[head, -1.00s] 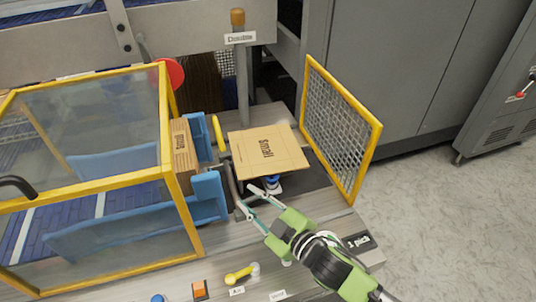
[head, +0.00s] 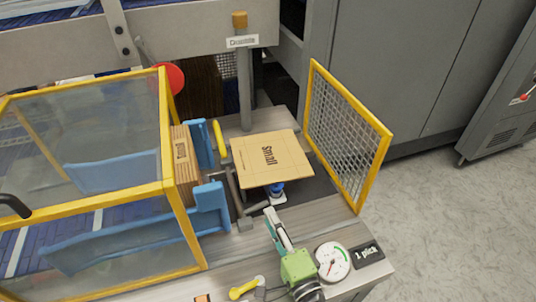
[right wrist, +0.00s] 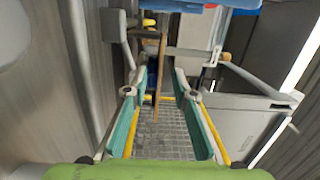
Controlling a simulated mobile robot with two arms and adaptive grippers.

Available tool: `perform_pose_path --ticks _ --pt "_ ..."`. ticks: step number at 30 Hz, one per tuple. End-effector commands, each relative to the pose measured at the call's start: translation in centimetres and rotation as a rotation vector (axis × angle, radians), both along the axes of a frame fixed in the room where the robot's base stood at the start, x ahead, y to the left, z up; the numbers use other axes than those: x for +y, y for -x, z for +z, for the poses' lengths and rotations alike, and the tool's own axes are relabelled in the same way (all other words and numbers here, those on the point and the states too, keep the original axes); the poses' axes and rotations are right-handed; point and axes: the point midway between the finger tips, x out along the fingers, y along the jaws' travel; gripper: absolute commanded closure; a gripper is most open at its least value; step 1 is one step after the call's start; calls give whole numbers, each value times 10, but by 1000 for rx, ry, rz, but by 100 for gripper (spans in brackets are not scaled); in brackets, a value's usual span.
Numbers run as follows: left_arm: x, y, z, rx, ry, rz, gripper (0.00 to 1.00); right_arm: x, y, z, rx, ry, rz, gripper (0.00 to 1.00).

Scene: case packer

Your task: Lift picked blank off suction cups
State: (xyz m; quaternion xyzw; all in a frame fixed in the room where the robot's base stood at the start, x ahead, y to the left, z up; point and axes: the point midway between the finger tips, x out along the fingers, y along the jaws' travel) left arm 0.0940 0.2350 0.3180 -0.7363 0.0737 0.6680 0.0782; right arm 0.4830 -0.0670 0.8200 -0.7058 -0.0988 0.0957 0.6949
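The picked blank, a flat tan cardboard sheet marked "Small" (head: 270,160), rests on blue suction cups (head: 276,190) in the head view. The cups are mostly hidden under it. My right gripper (head: 274,222) is just in front of the blank's near edge, apart from it, its fingers seen nearly in line. In the right wrist view my right gripper (right wrist: 156,82) is open, with the blank (right wrist: 158,70) showing edge-on beyond and between its fingers. Nothing is held. My left gripper is not in view.
A yellow-framed mesh guard (head: 345,135) stands right of the blank. Blue holders (head: 208,205) and a stack of blanks (head: 183,165) stand left, beside a clear yellow-framed guard (head: 90,190). A gauge (head: 333,262) and yellow lever (head: 243,290) are at the front.

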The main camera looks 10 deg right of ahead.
Motion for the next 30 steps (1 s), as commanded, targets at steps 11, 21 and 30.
perform_pose_path --ticks 11,21,30 --pt "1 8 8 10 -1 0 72 14 -58 2 5 -17 -10 75" --pt "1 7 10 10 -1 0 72 22 -87 1 6 -16 -8 75" --pt "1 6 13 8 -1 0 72 31 -125 4 6 -15 -8 75"
